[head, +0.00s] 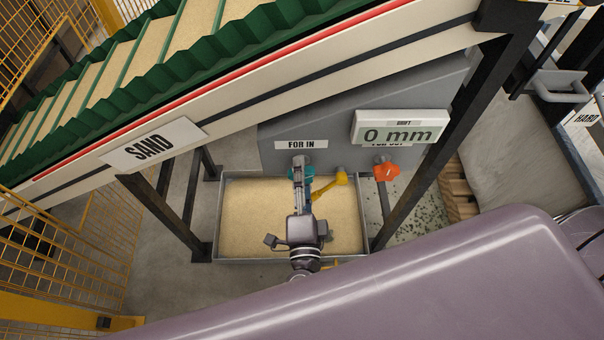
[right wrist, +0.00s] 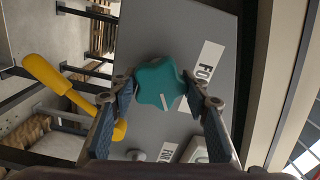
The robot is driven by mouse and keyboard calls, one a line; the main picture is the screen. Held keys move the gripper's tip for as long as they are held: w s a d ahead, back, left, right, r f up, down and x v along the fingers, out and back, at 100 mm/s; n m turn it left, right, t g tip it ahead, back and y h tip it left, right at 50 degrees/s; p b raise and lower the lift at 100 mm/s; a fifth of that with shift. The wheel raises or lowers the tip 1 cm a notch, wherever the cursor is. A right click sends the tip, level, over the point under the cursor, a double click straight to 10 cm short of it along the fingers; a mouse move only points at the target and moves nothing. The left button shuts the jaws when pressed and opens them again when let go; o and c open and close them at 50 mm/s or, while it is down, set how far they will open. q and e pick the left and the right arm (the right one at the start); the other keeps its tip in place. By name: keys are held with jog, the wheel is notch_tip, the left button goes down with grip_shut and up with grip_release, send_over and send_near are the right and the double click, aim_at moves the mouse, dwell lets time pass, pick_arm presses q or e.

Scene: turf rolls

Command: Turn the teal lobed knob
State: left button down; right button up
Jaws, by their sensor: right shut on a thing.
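The teal lobed knob (right wrist: 158,84) sits on the grey panel between the two fingers of my right gripper (right wrist: 163,92) in the right wrist view. The fingers close on it from both sides. A white mark shows on its face. In the head view my right gripper (head: 299,168) reaches the panel under the FOR IN label, and only teal edges of the knob (head: 309,172) show around it. My left gripper is in neither view.
A yellow lever (head: 328,187) is close right of the knob, and an orange knob (head: 386,171) is farther right. A display (head: 400,127) reads 0 mm. A sand tray (head: 221,215) lies below. The conveyor (head: 250,85) slopes above, with dark legs (head: 160,215) on both sides.

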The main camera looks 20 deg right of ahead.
jog(key=o, duration=1.2)
jog(key=v, duration=1.2)
